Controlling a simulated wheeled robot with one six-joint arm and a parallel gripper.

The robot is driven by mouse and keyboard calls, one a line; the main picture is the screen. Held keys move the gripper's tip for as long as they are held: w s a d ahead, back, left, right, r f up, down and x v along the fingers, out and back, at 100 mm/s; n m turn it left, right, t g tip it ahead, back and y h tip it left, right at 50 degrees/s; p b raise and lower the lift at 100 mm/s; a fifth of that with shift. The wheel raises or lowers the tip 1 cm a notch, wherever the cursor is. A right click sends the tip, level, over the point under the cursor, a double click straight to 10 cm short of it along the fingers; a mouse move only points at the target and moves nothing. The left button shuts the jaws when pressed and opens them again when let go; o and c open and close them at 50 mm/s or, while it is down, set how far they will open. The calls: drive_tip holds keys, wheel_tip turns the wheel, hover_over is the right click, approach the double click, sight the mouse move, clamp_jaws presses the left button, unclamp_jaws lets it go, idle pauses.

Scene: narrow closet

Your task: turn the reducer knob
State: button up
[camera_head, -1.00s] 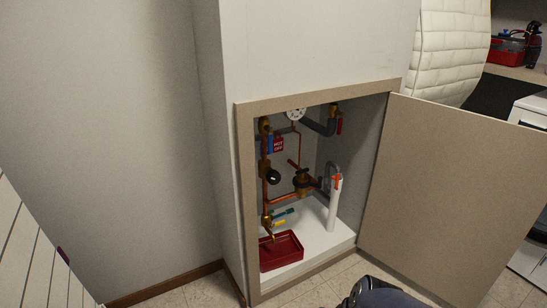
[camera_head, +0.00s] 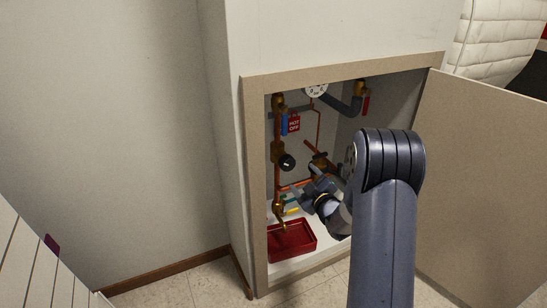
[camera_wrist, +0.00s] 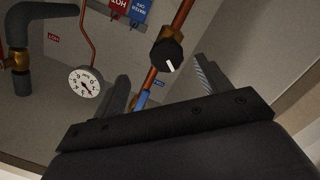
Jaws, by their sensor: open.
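The reducer knob (camera_head: 287,162) is black and round, on a brass fitting on the left copper pipe inside the open wall cabinet. In the wrist view the knob (camera_wrist: 168,56) shows a white pointer line and sits in the gap between my fingers, beyond their tips. My gripper (camera_wrist: 161,73) is open and empty, its two dark fingers spread apart. I see no contact with the knob. In the head view my arm reaches into the cabinet from the right, and its end is partly hidden among the pipes to the right of and below the knob.
A dial gauge (camera_wrist: 87,82) and copper pipes lie close around my gripper. A red tag (camera_head: 294,123) hangs above the knob. A red tray (camera_head: 292,240) stands on the cabinet floor. The cabinet frame (camera_head: 255,200) and open door (camera_head: 480,180) bound the opening.

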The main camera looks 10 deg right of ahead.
sight(285, 160)
drive_tip(key=shift+n+y, duration=0.6)
drive_tip(key=shift+y, duration=0.2)
drive_tip(key=x, duration=0.4)
drive_tip(key=b+x, duration=0.1)
drive_tip(key=x, duration=0.3)
drive_tip(key=b+x, duration=0.1)
drive_tip(key=x, duration=0.3)
drive_tip(key=shift+w+a+r, duration=0.1)
drive_tip(key=shift+a+r, duration=0.05)
drive_tip(key=shift+a, duration=0.2)
drive_tip(key=c, duration=1)
drive_tip(key=shift+o, duration=0.2)
drive_tip(key=m, duration=0.5)
drive_tip(key=m+p, duration=0.1)
drive_tip(key=m, duration=0.4)
drive_tip(key=shift+p, duration=0.3)
drive_tip(key=shift+m, duration=0.4)
